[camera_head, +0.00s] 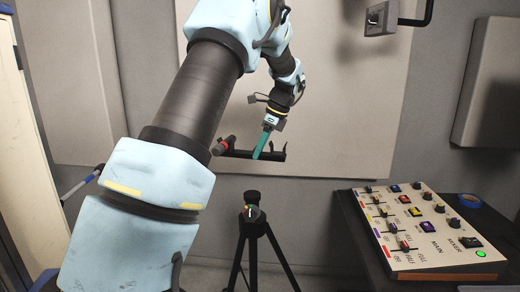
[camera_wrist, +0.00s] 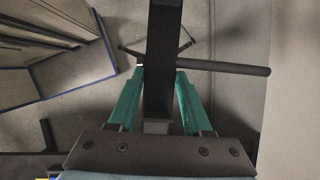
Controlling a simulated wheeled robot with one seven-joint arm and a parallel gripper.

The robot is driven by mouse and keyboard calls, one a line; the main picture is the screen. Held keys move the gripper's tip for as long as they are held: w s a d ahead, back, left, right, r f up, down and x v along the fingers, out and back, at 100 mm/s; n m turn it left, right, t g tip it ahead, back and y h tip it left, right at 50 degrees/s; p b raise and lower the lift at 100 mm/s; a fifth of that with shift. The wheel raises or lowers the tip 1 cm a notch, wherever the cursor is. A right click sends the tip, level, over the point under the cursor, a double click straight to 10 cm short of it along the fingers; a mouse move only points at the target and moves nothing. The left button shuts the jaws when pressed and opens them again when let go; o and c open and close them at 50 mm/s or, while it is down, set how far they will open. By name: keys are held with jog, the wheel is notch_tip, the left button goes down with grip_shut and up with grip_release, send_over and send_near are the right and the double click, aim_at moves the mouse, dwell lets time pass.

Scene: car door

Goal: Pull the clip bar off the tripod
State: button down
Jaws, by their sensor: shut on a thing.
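The clip bar (camera_head: 241,154) is a dark, roughly level bar in the head view, apart from and above the tripod top. My gripper (camera_head: 262,152) has teal fingers shut on it. In the wrist view the dark clip bar (camera_wrist: 163,60) runs between my gripper's fingers (camera_wrist: 158,95), with a dark rod (camera_wrist: 235,68) sticking out to the right. The black tripod (camera_head: 253,232) stands upright below, with a small coloured part at its head. In the wrist view the bar hides most of what lies below; thin dark legs show beside it.
A mixer panel (camera_head: 425,232) with knobs and sliders stands on a dark table at right, with a blue tape roll (camera_head: 468,201) behind it. A pale wall panel (camera_head: 340,110) is behind my gripper. A cream cabinet (camera_head: 25,150) stands at left.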

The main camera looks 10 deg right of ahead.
jog(key=shift+r+p, duration=1.65)
jog(key=shift+r, duration=0.15)
jog(key=shift+f, duration=0.1)
